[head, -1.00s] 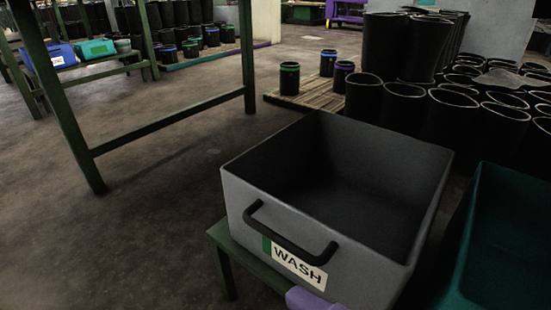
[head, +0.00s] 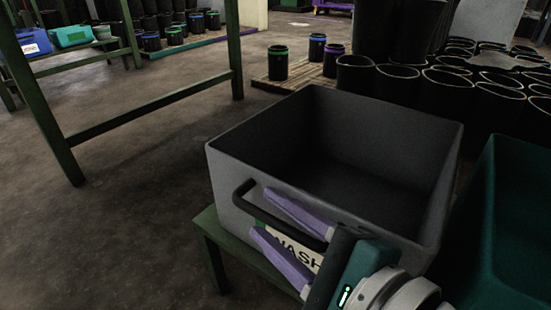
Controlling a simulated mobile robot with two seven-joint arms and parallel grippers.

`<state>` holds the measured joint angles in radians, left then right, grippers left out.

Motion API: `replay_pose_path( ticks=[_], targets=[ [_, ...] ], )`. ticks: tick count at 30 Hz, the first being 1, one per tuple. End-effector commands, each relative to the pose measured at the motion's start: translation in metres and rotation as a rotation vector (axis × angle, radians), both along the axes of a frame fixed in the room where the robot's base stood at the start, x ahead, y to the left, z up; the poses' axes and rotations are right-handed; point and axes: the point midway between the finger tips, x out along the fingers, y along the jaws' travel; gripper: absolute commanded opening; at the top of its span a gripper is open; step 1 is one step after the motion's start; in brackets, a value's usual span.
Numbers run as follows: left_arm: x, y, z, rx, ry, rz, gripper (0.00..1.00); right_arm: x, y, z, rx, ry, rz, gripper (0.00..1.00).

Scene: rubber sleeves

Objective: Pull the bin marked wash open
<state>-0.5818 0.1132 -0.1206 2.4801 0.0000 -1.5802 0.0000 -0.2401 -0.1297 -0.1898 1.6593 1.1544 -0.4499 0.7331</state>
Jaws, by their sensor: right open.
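The grey bin (head: 226,176) marked WASH sits on a green stand, its empty inside visible from above. Its dark bar handle (head: 240,200) is on the near face. The WASH label (head: 285,246) below the handle is partly covered by my right gripper (head: 262,213). That gripper comes in from the lower right with two purple fingers spread apart, one above and one below the handle bar in the picture. I cannot tell whether either finger touches the bar. My left gripper is not in view.
A teal bin (head: 505,215) stands close at the right. The green stand (head: 212,240) is under the grey bin. Black sleeves (head: 400,80) crowd the back right. A green frame (head: 150,118) stands at the left, with open floor (head: 130,240) before it.

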Motion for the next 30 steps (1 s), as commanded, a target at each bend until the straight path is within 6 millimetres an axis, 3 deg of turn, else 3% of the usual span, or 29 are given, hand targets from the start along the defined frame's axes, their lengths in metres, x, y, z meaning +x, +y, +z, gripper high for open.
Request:
replay_pose_path(
  ticks=[8, 19, 30],
  targets=[
    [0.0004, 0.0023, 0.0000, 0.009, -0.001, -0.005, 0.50, 0.0009, 0.0007, 0.0000, 0.000, 0.000, 0.000, 0.42],
    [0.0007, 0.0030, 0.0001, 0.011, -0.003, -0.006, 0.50, 0.0007, 0.0006, -0.0001, -0.001, -0.001, 0.000, 0.01],
    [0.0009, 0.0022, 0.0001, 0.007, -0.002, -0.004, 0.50, 0.0006, 0.0005, -0.0002, -0.001, -0.001, 0.000, 0.00]
  ],
)
